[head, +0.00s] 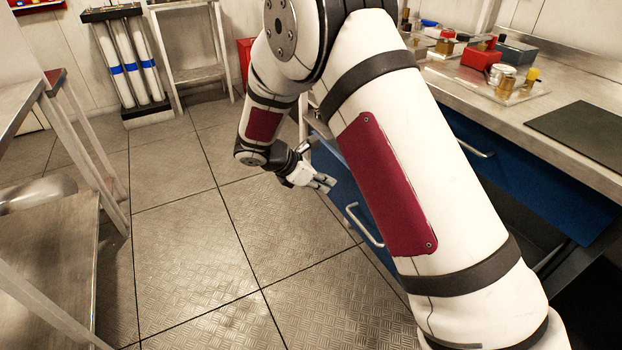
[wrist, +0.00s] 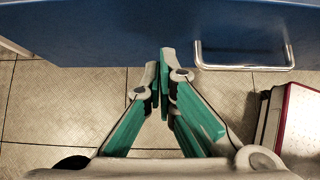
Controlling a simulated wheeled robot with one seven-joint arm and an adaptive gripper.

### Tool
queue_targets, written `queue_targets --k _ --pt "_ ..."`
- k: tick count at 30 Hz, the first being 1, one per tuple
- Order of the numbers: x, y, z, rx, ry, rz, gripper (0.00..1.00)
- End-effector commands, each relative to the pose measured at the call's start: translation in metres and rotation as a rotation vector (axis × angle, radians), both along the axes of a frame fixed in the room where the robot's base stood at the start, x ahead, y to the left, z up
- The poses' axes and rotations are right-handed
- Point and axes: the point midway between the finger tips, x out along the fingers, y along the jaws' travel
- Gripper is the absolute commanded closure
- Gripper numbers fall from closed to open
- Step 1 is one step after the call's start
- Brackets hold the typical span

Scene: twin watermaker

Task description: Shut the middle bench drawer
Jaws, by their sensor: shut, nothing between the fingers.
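A blue drawer front (head: 345,186) with a metal bar handle (head: 364,228) stands out from the bench in the head view, partly hidden behind my arm. From its place it seems to be the middle bench drawer, pulled open. In the wrist view the blue front (wrist: 110,38) spans the top, with its handle (wrist: 245,67) right of my fingers. My gripper (head: 327,184) is shut and empty, close to the drawer front and left of the handle in the wrist view (wrist: 160,62). I cannot tell whether the fingertips touch the front.
Another blue drawer front (head: 535,182) with a handle lies further right under the bench top (head: 480,102). The bench top holds a red box (head: 481,55), small fittings and a dark mat (head: 585,132). Open tiled floor (head: 190,240) lies left, bounded by a metal table (head: 50,225).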

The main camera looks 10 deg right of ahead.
Motion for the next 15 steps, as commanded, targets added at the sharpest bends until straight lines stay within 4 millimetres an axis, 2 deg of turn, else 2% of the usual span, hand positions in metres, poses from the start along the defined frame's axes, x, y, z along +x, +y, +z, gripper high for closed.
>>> queue_targets --k 1,6,15 --pt "0.004 -0.010 0.001 0.001 -0.003 -0.005 1.00" --pt "0.009 -0.027 0.002 0.000 -0.004 -0.002 1.00" --pt "0.012 -0.035 0.003 0.001 -0.003 -0.001 1.00"
